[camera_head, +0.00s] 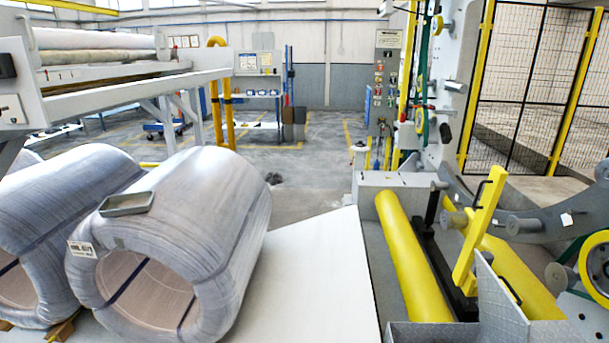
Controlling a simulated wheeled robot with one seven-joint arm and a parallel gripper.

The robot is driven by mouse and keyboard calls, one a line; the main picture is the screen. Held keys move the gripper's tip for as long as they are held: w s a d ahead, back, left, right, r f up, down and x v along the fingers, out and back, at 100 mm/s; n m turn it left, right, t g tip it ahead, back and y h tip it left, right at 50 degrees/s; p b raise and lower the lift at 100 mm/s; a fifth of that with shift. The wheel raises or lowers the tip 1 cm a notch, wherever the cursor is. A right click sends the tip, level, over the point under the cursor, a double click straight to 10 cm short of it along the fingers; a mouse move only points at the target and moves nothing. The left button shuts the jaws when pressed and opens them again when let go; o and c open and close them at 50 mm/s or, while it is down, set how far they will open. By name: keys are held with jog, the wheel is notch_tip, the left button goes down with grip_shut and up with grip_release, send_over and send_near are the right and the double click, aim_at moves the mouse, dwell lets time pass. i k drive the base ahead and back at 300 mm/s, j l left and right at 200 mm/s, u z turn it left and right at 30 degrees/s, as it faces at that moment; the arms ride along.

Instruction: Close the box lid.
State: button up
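A grey box (432,332) shows at the bottom edge, right of centre, and is mostly cut off by the frame. A grey panel (500,305) stands up at its right side and looks like its raised lid, though I cannot see a hinge. A small grey open tray or box (128,204) lies on top of the front wrapped coil (190,225), and no lid shows on it. My gripper is not in view.
Another wrapped coil (60,215) lies at the left. A white sheet (315,280) covers the front middle. Yellow rollers (412,255) and a machine with a yellow lever (478,230) stand close to the raised panel. Open floor (325,150) lies behind.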

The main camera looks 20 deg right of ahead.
aim_at(502, 320)
jog(key=k+l+z, duration=0.1)
jog(key=l, duration=1.2)
jog(key=l+z, duration=0.15)
jog(key=l, duration=1.15)
jog(key=l+u, duration=0.1)
jog(key=l, duration=0.2)
